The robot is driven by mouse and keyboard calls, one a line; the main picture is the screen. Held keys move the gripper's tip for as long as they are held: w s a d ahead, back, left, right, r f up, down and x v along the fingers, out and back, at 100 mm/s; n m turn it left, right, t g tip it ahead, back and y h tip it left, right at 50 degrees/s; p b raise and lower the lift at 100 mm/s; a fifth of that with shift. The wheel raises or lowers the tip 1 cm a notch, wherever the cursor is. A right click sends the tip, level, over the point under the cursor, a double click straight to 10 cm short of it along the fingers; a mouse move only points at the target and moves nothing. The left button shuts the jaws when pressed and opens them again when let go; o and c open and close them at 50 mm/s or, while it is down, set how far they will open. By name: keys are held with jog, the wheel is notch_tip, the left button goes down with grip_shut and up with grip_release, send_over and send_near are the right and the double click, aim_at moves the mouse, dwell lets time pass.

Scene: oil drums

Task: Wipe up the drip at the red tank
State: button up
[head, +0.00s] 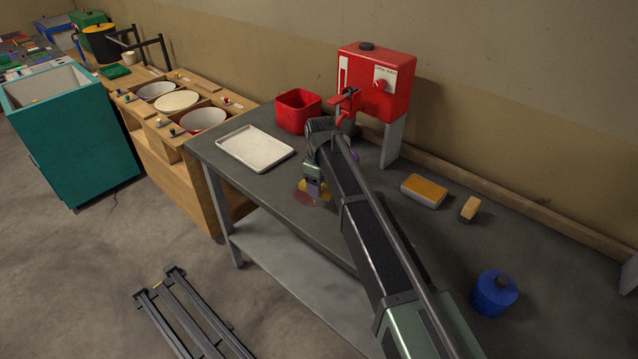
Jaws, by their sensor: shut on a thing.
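The red tank (378,82) stands on grey legs at the back of the dark workbench (262,185), with a dark cap and a red tap (344,98) on its left. My gripper (313,182) is low over the bench's front edge, left of and in front of the tank. It is shut on a small patchy cloth-like thing (303,196) with reddish, yellow and purple areas; its exact shape is unclear. A purple bit (354,153) shows just right of my arm, below the tank. I cannot make out a drip; my arm hides part of the bench there.
A red open bin (298,110) and a pale shallow tray (255,147) lie left of the tank. An orange-topped block (424,190), a small tan block (469,208) and a blue canister (495,292) lie to the right. Bare bench separates them.

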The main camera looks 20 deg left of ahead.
jog(key=shift+r+p, duration=0.55)
jog(key=shift+r, duration=0.35)
jog(key=shift+d, duration=0.1)
jog(key=shift+f, duration=0.15)
